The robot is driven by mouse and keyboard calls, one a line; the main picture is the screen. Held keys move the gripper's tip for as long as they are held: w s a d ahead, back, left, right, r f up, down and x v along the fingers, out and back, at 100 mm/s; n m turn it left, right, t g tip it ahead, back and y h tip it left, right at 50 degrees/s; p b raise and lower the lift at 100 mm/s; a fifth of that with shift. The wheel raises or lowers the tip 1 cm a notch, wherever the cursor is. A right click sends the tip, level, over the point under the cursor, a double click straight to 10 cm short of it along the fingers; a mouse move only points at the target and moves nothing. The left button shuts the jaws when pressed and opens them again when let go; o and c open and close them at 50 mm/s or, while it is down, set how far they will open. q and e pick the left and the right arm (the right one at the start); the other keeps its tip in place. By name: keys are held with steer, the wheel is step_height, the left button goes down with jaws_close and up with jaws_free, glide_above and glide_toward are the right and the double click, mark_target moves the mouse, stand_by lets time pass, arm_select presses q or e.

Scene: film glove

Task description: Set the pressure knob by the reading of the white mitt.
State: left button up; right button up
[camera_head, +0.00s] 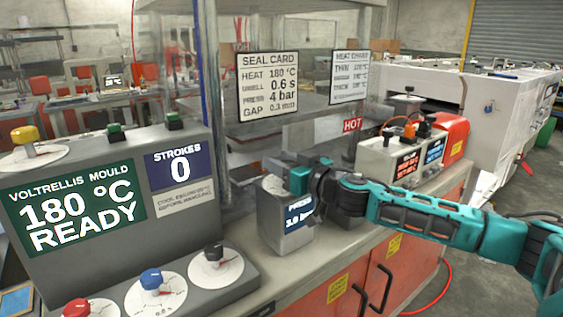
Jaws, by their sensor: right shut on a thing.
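The pressure box (287,222) is a grey unit on the bench at picture centre, with a blue display headed PRESS; its small figure is hard to read. A pale dial plate (271,187) shows on its top. My right gripper (298,180) reaches in from the right and is shut at the top of this box, apparently on the pressure knob, which the gripper hides. I cannot make out a white mitt. The seal card (267,87) lists 180 °C, 0.6 s, 4 bar and 0.3 mm. My left gripper is not in view.
The mould console (110,195) at left reads 180 °C READY and strokes 0. Red, blue and black knobs stand on dials in front of it. A HOT label (352,125) and another display unit (402,155) stand behind my right arm. The bench front (345,292) is orange.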

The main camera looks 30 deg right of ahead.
steer(key=m+h, duration=0.1)
steer(key=h, duration=0.1)
steer(key=m+h, duration=0.1)
steer(key=h, duration=0.1)
steer(key=shift+d+f+m, duration=0.1)
steer(key=shift+d+m, duration=0.05)
steer(key=shift+m, duration=0.15)
steer(key=m+h, duration=0.1)
steer(key=h, duration=0.1)
steer(key=m+h, duration=0.1)
steer(key=shift+d+m+g+h, duration=0.2)
steer(key=shift+m+g+h, duration=0.1)
steer(key=shift+h, duration=0.1)
steer(key=shift+s+d+m+g+h+b, duration=0.1)
steer(key=shift+m+g+h+b, duration=0.5)
steer(key=shift+h, duration=0.5)
steer(key=shift+d+m+h, duration=0.15)
steer(key=shift+m+h, duration=0.35)
steer(key=shift+h, duration=0.2)
arm_select(q)
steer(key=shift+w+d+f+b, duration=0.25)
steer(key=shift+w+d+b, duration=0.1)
steer(key=shift+b, duration=0.05)
arm_select(e)
steer(key=shift+s+d+m+g+h, duration=0.1)
steer(key=shift+m+g+h, duration=0.4)
steer(key=shift+h, duration=0.1)
